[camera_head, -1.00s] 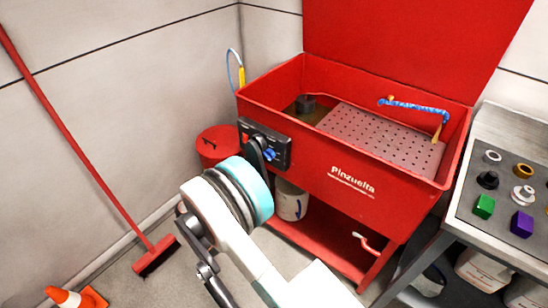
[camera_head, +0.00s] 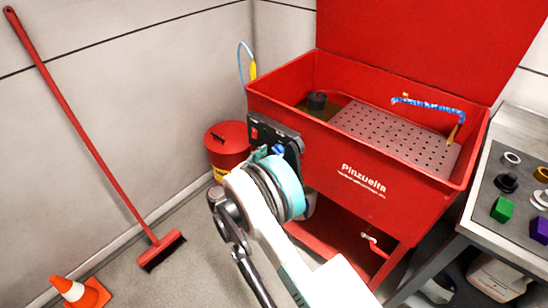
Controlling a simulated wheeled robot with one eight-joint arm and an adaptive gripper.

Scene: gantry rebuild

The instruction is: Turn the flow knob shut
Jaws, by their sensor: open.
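A black control panel (camera_head: 290,139) is fixed to the left front of the red parts washer. It carries a blue knob (camera_head: 278,150), the likely flow knob, and a small red switch (camera_head: 254,132) to its left. My gripper (camera_head: 265,153) is at the panel, close beside the blue knob. My teal and white wrist hides most of it, and I cannot tell whether its fingers touch the knob. The gripper is open. The knob's lower part and its pointing direction are not clear.
The red washer basin (camera_head: 350,168) has a perforated shelf (camera_head: 385,130) and a blue hose (camera_head: 430,105). A red can (camera_head: 228,140) stands left of it. A broom (camera_head: 95,145) and an orange cone (camera_head: 80,292) are further left. A steel bench (camera_head: 515,225) is on the right.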

